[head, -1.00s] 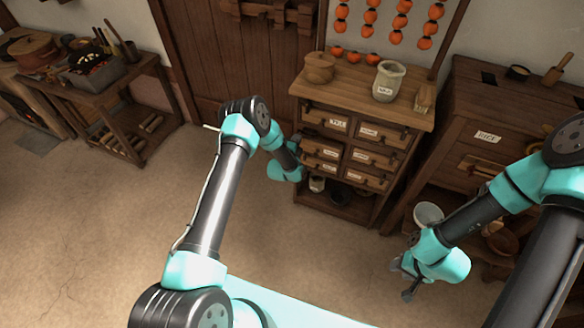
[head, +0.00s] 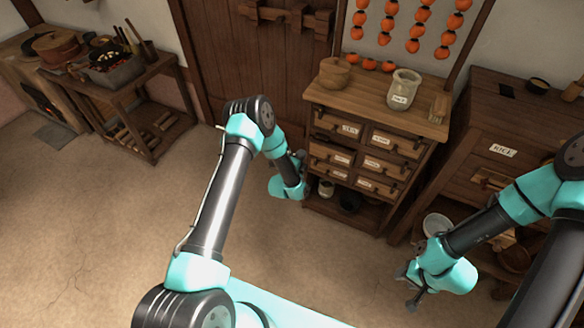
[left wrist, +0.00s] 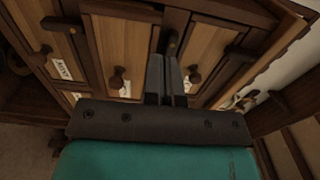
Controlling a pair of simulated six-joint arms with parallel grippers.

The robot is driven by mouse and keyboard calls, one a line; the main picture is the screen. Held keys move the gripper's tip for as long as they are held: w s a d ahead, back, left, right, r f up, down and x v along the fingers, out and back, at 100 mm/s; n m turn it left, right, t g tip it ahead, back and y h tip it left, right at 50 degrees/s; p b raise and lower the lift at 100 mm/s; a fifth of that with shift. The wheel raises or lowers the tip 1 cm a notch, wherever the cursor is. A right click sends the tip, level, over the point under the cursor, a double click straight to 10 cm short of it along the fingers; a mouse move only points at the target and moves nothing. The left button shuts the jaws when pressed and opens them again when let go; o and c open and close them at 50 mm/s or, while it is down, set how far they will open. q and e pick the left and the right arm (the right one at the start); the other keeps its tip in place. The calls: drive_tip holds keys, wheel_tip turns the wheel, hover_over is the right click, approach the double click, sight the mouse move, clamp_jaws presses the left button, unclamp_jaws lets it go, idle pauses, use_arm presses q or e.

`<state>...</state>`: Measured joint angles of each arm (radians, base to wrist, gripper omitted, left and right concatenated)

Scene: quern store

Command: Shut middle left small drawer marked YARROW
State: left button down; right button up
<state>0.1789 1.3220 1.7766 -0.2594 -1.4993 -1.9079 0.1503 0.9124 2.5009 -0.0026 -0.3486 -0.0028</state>
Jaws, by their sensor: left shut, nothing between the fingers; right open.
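The small-drawer cabinet (head: 400,172) stands right of centre in the head view, with two columns of labelled drawers. The middle left drawer (head: 325,152) has a pale label (head: 342,159) too small to read surely. Whether this drawer stands out from the cabinet is hard to tell. My left gripper (head: 300,155) is at the cabinet's left front, beside that drawer. In the left wrist view its fingers (left wrist: 166,70) are shut and empty, close in front of drawer fronts with knobs (left wrist: 118,77); contact is unclear. My right gripper (head: 408,287) is open and empty, low in front of the right-hand cabinet.
A lidded wooden pot (head: 335,72), a pale jar (head: 403,90) and a brush (head: 439,107) stand on the cabinet top. A cabinet marked RICE (head: 500,150) stands at right, with a white bowl (head: 436,224) low in front. Floor at left is free.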

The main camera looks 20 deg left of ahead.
use_arm(q)
drive_tip(key=s, duration=0.7)
drive_tip(key=shift+a, duration=0.35)
